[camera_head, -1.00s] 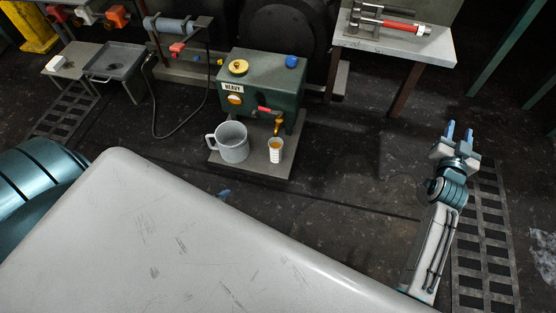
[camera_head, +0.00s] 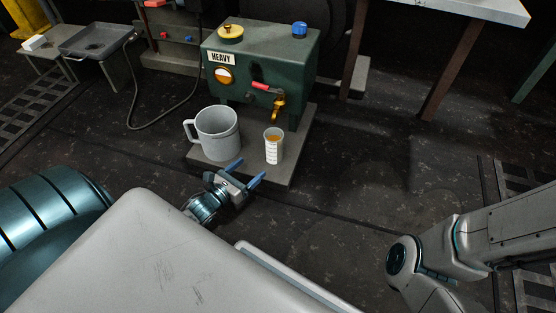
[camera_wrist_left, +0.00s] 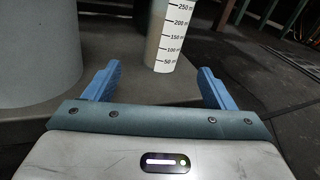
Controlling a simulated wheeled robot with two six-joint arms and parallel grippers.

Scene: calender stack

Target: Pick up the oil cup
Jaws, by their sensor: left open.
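The oil cup (camera_head: 273,148) is a small white cup with a graduated scale and amber oil inside. It stands upright on the grey base plate in front of the green HEAVY oil tank (camera_head: 258,60), just below its brass tap (camera_head: 279,106). My left gripper (camera_head: 247,171) is open and empty, low at the front edge of the plate, with its blue fingers pointing toward the cup. In the left wrist view the cup (camera_wrist_left: 166,42) stands beyond and between the open fingers (camera_wrist_left: 160,76), apart from them; its top is cut off. My right gripper is out of view.
A larger grey mug (camera_head: 217,135) stands on the plate (camera_head: 284,178), left of the cup, close to my left gripper. It also shows in the left wrist view (camera_wrist_left: 38,50). A table (camera_head: 455,8) stands at the back right. The dark floor right of the plate is clear.

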